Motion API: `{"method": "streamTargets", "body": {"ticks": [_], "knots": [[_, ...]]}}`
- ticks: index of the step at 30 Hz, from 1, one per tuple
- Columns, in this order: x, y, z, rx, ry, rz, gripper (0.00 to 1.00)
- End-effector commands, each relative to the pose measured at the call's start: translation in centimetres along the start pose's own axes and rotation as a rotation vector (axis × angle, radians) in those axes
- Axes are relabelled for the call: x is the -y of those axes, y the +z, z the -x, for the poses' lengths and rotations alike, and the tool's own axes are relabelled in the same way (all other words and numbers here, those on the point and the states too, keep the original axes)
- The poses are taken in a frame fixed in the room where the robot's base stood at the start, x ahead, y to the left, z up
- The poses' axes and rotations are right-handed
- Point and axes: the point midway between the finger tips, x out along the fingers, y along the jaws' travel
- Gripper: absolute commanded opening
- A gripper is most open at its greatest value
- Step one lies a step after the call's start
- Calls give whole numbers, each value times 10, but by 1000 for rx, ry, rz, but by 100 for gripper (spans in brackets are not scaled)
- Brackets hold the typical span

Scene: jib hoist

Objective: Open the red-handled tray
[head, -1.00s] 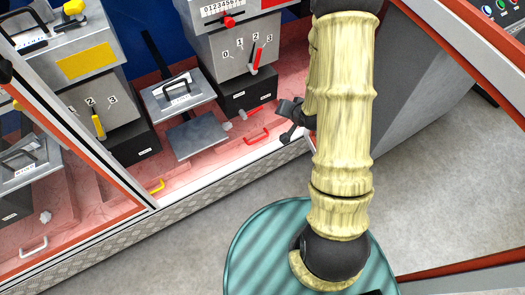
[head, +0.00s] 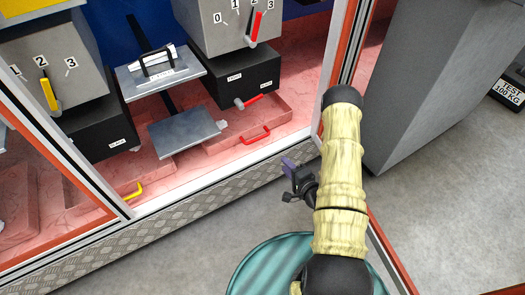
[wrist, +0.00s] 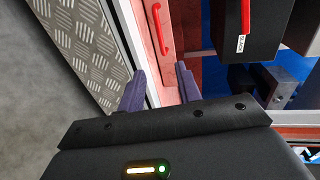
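The red-handled tray (head: 222,148) is a flat pinkish tray low in the cabinet, with a red bar handle (head: 255,135) on its front. The tray's back part is hidden under the black box.
A black box (head: 238,85) with a red lever (head: 262,99) stands above the tray. A grey plate (head: 184,136) lies to the left. A yellow handle (head: 133,192) is at the lower left. A diamond-plate sill (head: 200,195) and a white frame edge border the cabinet front.

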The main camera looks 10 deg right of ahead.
Motion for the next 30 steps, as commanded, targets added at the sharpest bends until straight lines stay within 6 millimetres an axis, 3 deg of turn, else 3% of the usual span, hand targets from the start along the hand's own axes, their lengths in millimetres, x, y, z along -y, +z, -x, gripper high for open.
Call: {"method": "streamTargets", "body": {"ticks": [16, 30], "knots": [[-4, 0, -8, 0, -13, -14, 34], [-5, 1, -84, 1, -15, -12, 34]]}}
